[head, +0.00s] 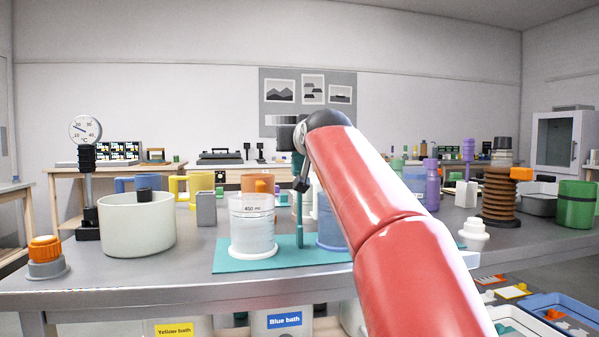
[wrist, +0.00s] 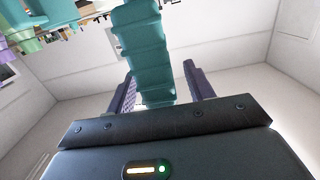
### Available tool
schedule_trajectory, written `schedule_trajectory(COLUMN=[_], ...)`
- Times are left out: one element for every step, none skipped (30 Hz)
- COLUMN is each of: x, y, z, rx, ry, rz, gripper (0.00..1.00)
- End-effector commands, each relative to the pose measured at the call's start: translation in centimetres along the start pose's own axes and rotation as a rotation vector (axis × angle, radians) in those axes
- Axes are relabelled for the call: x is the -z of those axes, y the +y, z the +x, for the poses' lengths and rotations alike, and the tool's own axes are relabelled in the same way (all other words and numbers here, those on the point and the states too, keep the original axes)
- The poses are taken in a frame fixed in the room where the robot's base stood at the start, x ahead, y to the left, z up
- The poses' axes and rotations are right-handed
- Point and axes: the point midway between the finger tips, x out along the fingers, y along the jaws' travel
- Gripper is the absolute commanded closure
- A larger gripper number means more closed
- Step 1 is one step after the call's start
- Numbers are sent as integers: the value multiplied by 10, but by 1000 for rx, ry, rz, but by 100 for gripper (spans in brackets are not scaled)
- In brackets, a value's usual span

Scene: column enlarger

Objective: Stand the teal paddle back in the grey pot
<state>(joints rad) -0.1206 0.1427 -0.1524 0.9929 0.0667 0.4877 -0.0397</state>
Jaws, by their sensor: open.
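The teal paddle (head: 300,215) is upright over the teal mat (head: 235,262), between a clear 450 ml beaker (head: 252,228) and a blue vessel (head: 330,232). Its lower end shows near the mat; I cannot tell whether it touches. My gripper (head: 301,170) is at the paddle's upper part, partly hidden by my red arm. In the wrist view, my open gripper (wrist: 159,69) has a purple finger on each side of the ribbed teal paddle (wrist: 137,50), with a visible gap on the right. A small grey container (head: 206,208) left of the beaker may be the grey pot; its opening is not clear.
A large pale pot (head: 137,228) and an orange-topped grey piece (head: 46,252) stand at the left. A dial on a black stand (head: 86,160) rises behind. Yellow (head: 192,188) and orange mugs stand behind the beaker. A white knobbed piece (head: 473,235) stands right of my arm.

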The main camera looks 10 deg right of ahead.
Motion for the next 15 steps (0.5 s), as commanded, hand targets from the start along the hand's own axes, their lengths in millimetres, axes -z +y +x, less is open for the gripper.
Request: schedule_trajectory(x=[1, 1, 0, 0, 0, 0, 0, 0, 0, 0, 0, 0, 0, 0, 0], y=[0, 0, 0, 0, 0, 0, 0, 0, 0, 0, 0, 0, 0, 0, 0], z=[3, 4, 5, 5, 4, 4, 4, 4, 4, 4, 4, 4, 4, 4, 4], rx=[-1, 0, 0, 0, 0, 0, 0, 0, 0, 0, 0, 0, 0, 0, 0], ry=[0, 1, 1, 1, 1, 1, 1, 1, 1, 1, 1, 1, 1, 1, 1], rz=[0, 0, 0, 1, 1, 1, 1, 1, 1, 1, 1, 1, 1, 1, 1], gripper=[47, 47, 47, 47, 47, 47, 47, 47, 51, 55, 59, 64, 68, 72, 77])
